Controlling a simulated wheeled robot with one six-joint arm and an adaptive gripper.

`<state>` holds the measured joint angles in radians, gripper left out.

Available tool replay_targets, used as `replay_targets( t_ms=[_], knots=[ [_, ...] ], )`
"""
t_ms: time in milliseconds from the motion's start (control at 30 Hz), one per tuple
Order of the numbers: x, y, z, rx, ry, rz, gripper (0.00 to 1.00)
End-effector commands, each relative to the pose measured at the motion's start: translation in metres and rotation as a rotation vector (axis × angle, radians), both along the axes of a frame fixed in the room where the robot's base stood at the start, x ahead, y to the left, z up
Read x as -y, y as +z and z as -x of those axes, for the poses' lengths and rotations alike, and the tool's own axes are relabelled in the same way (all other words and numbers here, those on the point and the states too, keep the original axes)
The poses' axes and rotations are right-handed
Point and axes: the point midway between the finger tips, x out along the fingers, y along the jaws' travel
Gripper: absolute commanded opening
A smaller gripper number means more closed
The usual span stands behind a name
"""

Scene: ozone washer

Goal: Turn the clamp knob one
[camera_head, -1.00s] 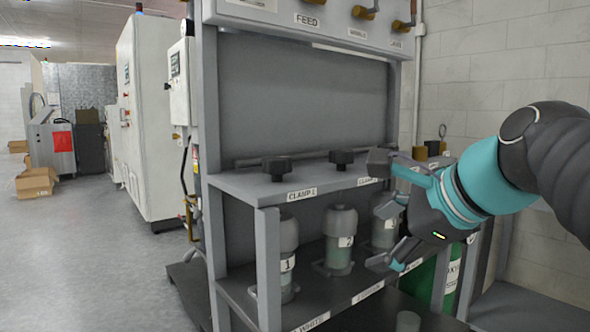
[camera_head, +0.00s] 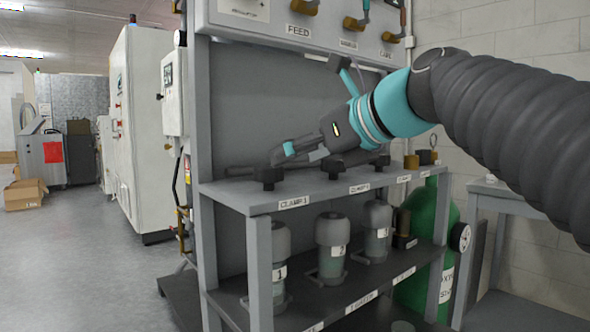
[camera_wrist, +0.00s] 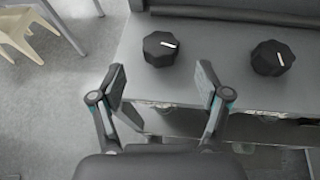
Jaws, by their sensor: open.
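The clamp knob one (camera_head: 268,175) is a black lobed knob on the grey shelf, behind the "CLAMP 1" label (camera_head: 293,202). In the wrist view it is the left knob (camera_wrist: 160,48), with a white line on its top. My gripper (camera_head: 292,153) is over the shelf, close above and slightly right of the knob in the head view. In the wrist view my gripper (camera_wrist: 161,88) has its two fingers apart with nothing between them. The knob lies just beyond the fingertips, roughly centred between them. No contact shows.
A second clamp knob (camera_wrist: 271,57) stands to the right on the same shelf. The upper panel (camera_head: 300,30) with valves overhangs the shelf. Capped vessels (camera_head: 333,248) stand on the lower shelf. A green cylinder (camera_head: 430,225) is at right.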

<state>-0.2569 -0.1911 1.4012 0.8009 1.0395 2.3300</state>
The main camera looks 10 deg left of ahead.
Motion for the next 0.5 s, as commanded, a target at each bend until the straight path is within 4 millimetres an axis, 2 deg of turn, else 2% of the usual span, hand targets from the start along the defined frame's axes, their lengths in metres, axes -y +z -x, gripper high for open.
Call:
replay_targets(
  t_ms=[200, 500],
  knots=[
    [-0.032, -0.016, -0.02, 0.0, 0.004, 0.001, 0.76],
    [-0.057, -0.028, -0.038, 0.001, 0.0, 0.001, 0.76]
  ],
)
